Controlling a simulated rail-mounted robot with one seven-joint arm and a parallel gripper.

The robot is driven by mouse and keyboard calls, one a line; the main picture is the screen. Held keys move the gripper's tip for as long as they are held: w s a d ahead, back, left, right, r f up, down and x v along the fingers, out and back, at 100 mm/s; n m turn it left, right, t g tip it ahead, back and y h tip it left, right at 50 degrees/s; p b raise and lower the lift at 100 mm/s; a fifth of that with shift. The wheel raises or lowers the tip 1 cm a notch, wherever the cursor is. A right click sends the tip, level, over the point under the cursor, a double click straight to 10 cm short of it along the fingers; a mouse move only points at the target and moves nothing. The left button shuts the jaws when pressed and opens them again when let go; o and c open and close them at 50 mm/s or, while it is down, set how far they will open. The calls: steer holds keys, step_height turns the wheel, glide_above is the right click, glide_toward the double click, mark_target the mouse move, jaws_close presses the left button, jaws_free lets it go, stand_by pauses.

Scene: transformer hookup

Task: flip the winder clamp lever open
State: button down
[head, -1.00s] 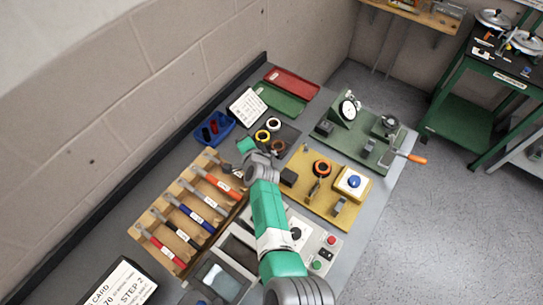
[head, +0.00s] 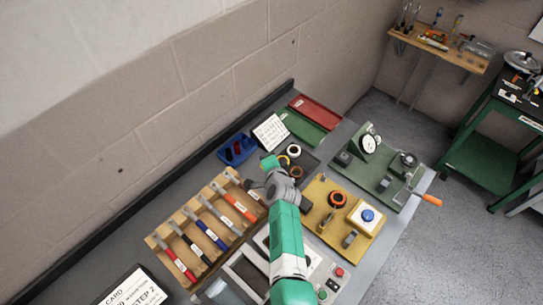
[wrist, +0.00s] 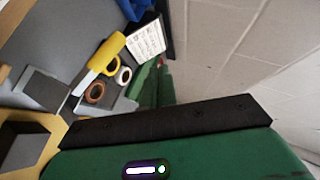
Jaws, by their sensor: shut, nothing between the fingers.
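The winder appears to be the green-based fixture (head: 362,172) at the far right of the bench in the head view. It carries a round dial gauge and a crank with an orange handle (head: 432,199). Small grey parts stand on its base; I cannot tell which is the clamp lever, or how it stands. My gripper (head: 253,187) is shut and empty, near the top end of the tool rack, left of the winder and well apart from it. Its fingertips are hard to make out. The wrist view shows no clear sight of the winder.
A yellow board (head: 325,240) with an orange ring and a blue button lies between my arm and the winder. A wooden rack (head: 160,243) of coloured-handled tools is at left. Tape rings, a blue bin (head: 236,150) and red and green trays (head: 315,113) lie behind.

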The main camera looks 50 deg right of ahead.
steer(key=s+a+r+p, duration=0.1)
steer(key=a+r+p, duration=0.2)
steer(key=a+r, duration=0.2)
steer(key=shift+s+a+r, duration=0.3)
steer(key=shift+s+r, duration=0.1)
steer(key=shift+r, duration=0.55)
steer(key=w+a+r+n+t, duration=0.1)
steer(key=w+r+n+t, duration=0.1)
steer(key=r, duration=0.7)
steer(key=w+a+r+n+t, duration=0.1)
steer(key=w+a+r+n, duration=0.15)
steer(key=r, duration=0.65)
steer(key=a+r+n+t, duration=0.25)
steer(key=a+r, duration=0.25)
steer(key=r, duration=0.5)
steer(key=a+r+n+t, duration=0.25)
steer(key=a+r, duration=0.25)
steer(key=r, duration=0.5)
steer(key=s+a+r+n+t+y, duration=0.3)
steer(key=s+a+r+n, duration=0.3)
steer(key=a+r, duration=0.5)
steer(key=s+a+r+n+t+y, duration=0.3)
steer(key=s+a+r+n+y, duration=0.2)
steer(key=s+a+r, duration=0.5)
steer(key=a+r+n, duration=0.1)
steer(key=a+r, duration=0.1)
steer(key=a, duration=0.1)
steer(key=shift+s+t+y, duration=0.25)
steer(key=shift+t+y, duration=0.05)
steer(key=shift+t, duration=0.1)
